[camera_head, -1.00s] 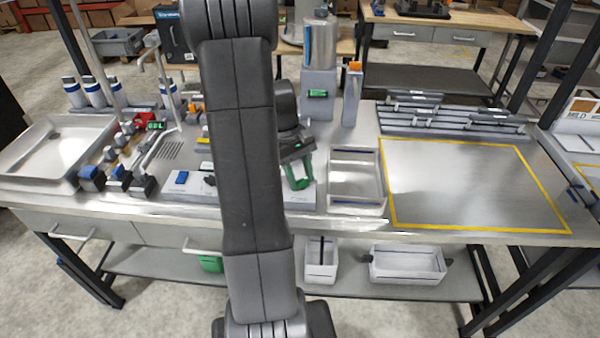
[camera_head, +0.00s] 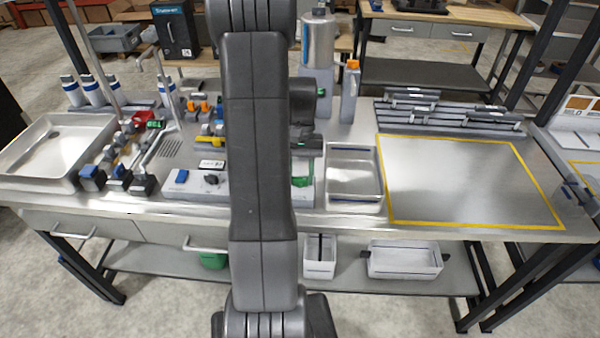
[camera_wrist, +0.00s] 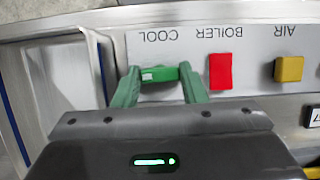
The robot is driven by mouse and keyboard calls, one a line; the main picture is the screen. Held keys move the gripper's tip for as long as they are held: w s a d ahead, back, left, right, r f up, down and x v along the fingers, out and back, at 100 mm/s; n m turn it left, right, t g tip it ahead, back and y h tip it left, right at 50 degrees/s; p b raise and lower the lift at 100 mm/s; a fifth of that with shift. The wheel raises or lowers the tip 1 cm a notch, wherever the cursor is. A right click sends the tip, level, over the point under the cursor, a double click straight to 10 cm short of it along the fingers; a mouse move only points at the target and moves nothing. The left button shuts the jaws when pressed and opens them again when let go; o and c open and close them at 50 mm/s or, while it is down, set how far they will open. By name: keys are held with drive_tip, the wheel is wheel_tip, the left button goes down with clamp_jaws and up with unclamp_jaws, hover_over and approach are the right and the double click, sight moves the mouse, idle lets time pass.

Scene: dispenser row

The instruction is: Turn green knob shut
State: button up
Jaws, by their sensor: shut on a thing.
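The green knob (camera_wrist: 160,73) sits on a pale panel (camera_wrist: 250,45) beside the printed word COOL in the wrist view. It lies crosswise, with a small white mark near its left end. My gripper (camera_wrist: 158,80) has green fingers, one at each end of the knob, and is shut on it. In the head view my arm hides most of the gripper and the knob; only a bit of green shows at the panel's right end.
In the wrist view a red knob (camera_wrist: 220,71) marked BOILER and a yellow knob (camera_wrist: 288,69) marked AIR stand to the right. A metal tray (camera_head: 355,202) adjoins the panel. The yellow-outlined bench area (camera_head: 470,180) is clear.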

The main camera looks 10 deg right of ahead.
idle(0.3)
drive_tip(key=o, duration=1)
drive_tip(key=b+v, duration=0.1)
drive_tip(key=v, duration=1.2)
drive_tip(key=shift+r, duration=0.4)
drive_tip(key=shift+d+f, duration=0.1)
drive_tip(key=shift+d, duration=0.05)
drive_tip(key=p+x, duration=0.1)
drive_tip(key=x, duration=1.2)
drive_tip(key=shift+f, duration=0.35)
